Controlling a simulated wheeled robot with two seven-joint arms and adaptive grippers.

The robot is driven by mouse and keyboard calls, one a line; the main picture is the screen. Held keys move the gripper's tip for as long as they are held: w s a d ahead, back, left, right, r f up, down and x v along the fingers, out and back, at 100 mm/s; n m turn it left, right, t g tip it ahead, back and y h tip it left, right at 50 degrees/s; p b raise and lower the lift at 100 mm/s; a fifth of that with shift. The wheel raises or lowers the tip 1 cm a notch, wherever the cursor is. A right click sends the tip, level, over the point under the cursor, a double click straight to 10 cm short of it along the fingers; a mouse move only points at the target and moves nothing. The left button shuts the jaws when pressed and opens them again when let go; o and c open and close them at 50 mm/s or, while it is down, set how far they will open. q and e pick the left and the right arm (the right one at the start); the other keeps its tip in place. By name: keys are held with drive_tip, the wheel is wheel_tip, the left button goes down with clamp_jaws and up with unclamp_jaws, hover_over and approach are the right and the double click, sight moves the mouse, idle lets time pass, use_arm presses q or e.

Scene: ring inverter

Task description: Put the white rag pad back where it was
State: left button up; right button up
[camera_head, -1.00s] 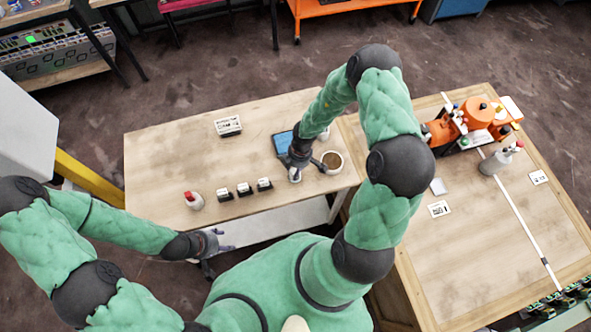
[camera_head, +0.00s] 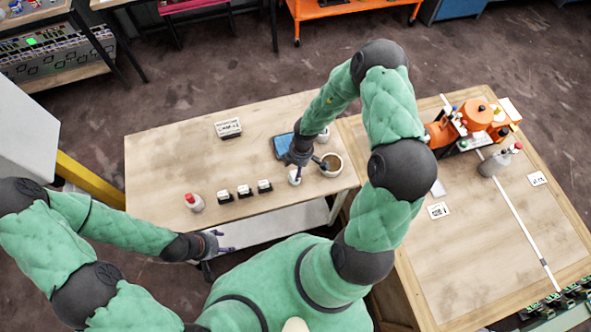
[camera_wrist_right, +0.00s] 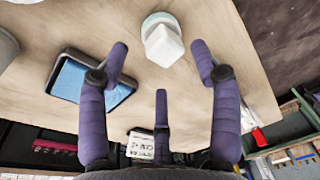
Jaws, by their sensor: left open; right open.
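The white rag pad (camera_wrist_right: 165,43) appears as a pale, block-like piece on a small round holder with a teal rim (camera_wrist_right: 152,20). In the head view the pad (camera_head: 295,176) is near the wooden table's front edge, partly covered by my right gripper. My right gripper (camera_head: 304,167) is open over the table. In the right wrist view its spread fingers (camera_wrist_right: 160,58) frame the pad without visible contact, and a third finger stands between them. My left gripper (camera_head: 222,243) is open and empty off the table's front edge.
A brown-filled cup (camera_head: 331,164) stands close to the right of my right gripper. A blue-topped tray (camera_head: 281,146) lies behind it. Several small blocks (camera_head: 245,191) and a red-capped bottle (camera_head: 195,202) stand to the left. The table's left middle is clear.

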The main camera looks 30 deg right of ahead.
wheel_tip(320, 180, up, 8)
drive_tip(key=d+p, duration=0.1)
drive_tip(key=p, duration=0.1)
drive_tip(key=s+a+f+n+h, duration=0.1)
drive_tip(key=s+a+f+n, duration=0.15)
drive_tip(key=n, duration=1.25)
drive_tip(key=s+a+f+n+h, duration=0.1)
drive_tip(key=s+f+n, duration=0.15)
drive_tip(key=n, duration=1.25)
drive_tip(key=s+a+f+n+y, duration=0.1)
drive_tip(key=a+n, duration=0.5)
drive_tip(key=n, duration=0.7)
drive_tip(key=s+a+f+n+y, duration=0.1)
drive_tip(key=s+a+n+y, duration=0.2)
drive_tip(key=n, duration=1.1)
drive_tip(key=s+a, duration=0.2)
drive_tip(key=a, duration=0.2)
drive_tip(key=shift+s, duration=0.3)
